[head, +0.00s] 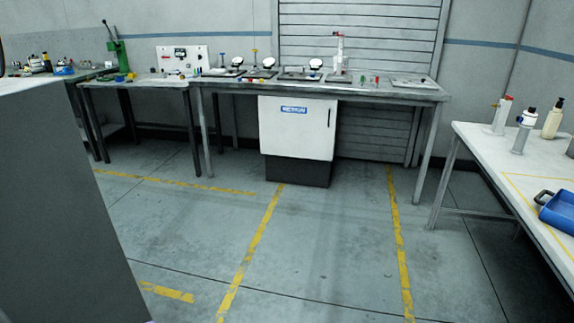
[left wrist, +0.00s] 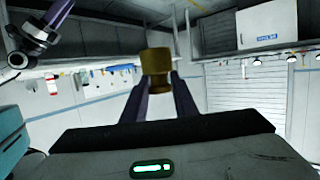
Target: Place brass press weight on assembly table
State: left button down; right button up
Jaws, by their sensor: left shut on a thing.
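The brass press weight (left wrist: 156,62) is a dull gold, stepped cylinder. It shows in the left wrist view, between the two dark fingers of my left gripper (left wrist: 158,84). The gripper is shut on it, and the weight stands clear of any surface there. Neither gripper nor the weight shows in the head view. A long grey workbench (head: 375,89) stands against the far wall in the head view, with several fixtures on it. I cannot tell by a label which bench is the assembly table. My right gripper is not recognisable in either view.
A white cabinet (head: 297,128) stands under the long bench. A bench with a green press (head: 119,52) is at far left. A white table (head: 527,168) at right bears bottles and a blue tray (head: 558,211). A grey block (head: 60,200) fills the left foreground. The middle floor is clear.

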aim_at(532, 185)
jog(key=z, duration=0.2)
jog(key=i, duration=1.95)
jog(key=z, duration=0.9)
jog(key=i, duration=1.4)
jog(key=z, duration=1.9)
jog(key=i, duration=0.65)
jog(key=z, duration=0.5)
